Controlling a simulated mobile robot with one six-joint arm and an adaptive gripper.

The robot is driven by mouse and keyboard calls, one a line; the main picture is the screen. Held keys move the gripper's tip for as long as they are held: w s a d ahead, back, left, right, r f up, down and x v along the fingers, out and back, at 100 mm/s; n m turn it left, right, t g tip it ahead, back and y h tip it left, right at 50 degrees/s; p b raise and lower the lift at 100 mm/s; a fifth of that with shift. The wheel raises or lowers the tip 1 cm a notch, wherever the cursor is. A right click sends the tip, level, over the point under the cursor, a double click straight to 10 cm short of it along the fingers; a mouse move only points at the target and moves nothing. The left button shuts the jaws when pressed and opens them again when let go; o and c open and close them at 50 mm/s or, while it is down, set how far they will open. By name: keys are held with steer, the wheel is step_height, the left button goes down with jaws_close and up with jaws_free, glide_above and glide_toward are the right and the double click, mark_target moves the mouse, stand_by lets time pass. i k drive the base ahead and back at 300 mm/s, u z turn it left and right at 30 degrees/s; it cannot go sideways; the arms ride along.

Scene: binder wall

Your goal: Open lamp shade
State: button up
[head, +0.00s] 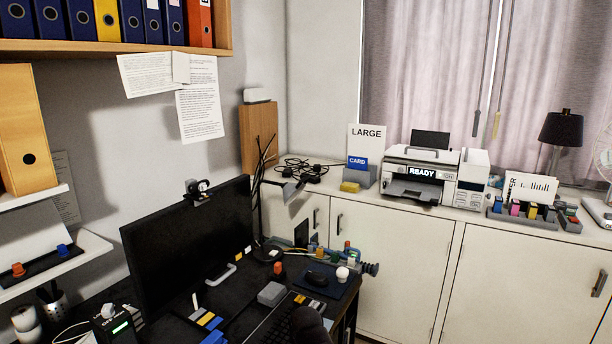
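A table lamp with a black tapered shade (562,128) stands at the far right, on the white cabinet top in front of the curtains. Its thin stem (554,160) shows below the shade, and its base is hidden behind the items in front. A second, desk-type lamp with a grey angled head (291,192) and thin dark arms stands behind the right edge of the monitor. I cannot tell whether either shade has a part that opens. My gripper is not clearly in view; a dark rounded shape at the bottom centre cannot be made out.
A printer (418,176), a marker rack (524,212) and a white fan (600,212) crowd the cabinet top (395,208). The black monitor (190,255) and small items fill the desk. Binder shelves (105,47) line the left wall.

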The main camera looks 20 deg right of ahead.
mark_target(291, 191)
steer(key=u, duration=0.05)
steer(key=i, duration=1)
steer(key=z, duration=0.05)
